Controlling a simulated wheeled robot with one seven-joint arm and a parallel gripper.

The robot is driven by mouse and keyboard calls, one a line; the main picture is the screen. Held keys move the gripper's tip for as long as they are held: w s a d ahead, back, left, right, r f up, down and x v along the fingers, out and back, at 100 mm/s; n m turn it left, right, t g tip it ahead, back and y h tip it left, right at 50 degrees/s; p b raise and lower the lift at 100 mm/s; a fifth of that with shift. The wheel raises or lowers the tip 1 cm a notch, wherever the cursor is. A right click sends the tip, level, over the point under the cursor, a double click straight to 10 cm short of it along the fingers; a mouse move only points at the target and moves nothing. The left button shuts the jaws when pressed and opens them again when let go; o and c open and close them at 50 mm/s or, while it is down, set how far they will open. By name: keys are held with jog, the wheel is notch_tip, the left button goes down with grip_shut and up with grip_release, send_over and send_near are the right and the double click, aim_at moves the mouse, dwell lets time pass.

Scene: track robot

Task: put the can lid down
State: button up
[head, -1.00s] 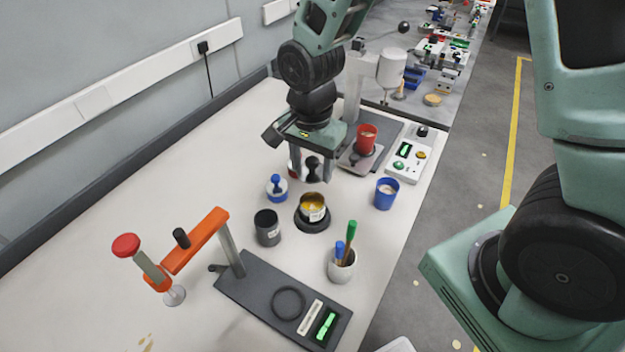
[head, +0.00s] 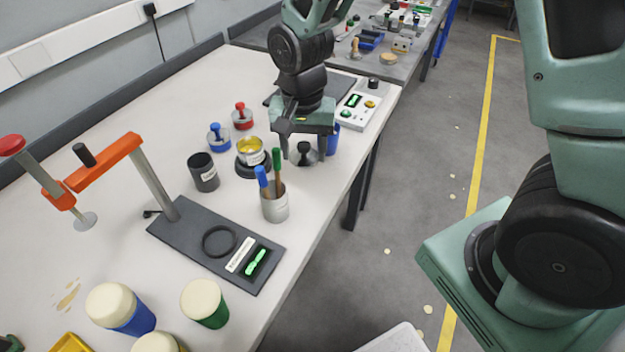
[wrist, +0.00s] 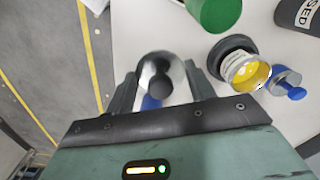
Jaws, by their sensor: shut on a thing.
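My gripper (head: 304,150) is shut on the can lid (head: 304,156), a dark grey disc with a black knob. In the wrist view the lid (wrist: 160,82) looks shiny and round between the two fingers. It appears to be above the bench, just in front of the blue cup (head: 333,138), which it partly hides. The open can (head: 250,157), with yellow contents, sits on a dark round base to the left of my gripper. It also shows in the wrist view (wrist: 247,72), apart from the lid.
A pot with brushes (head: 275,208) stands just in front of my gripper. A dark cup (head: 203,173), blue-knobbed piece (head: 219,138) and red-knobbed piece (head: 242,117) stand left. The control box (head: 358,108) is behind right. The bench's right edge (head: 352,172) is close.

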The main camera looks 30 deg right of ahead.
aim_at(304, 145)
jog(key=shift+f, duration=3.3)
jog(key=shift+f, duration=0.15)
jog(key=o, duration=1)
notch_tip(304, 145, up, 12)
jog(key=shift+r, duration=0.2)
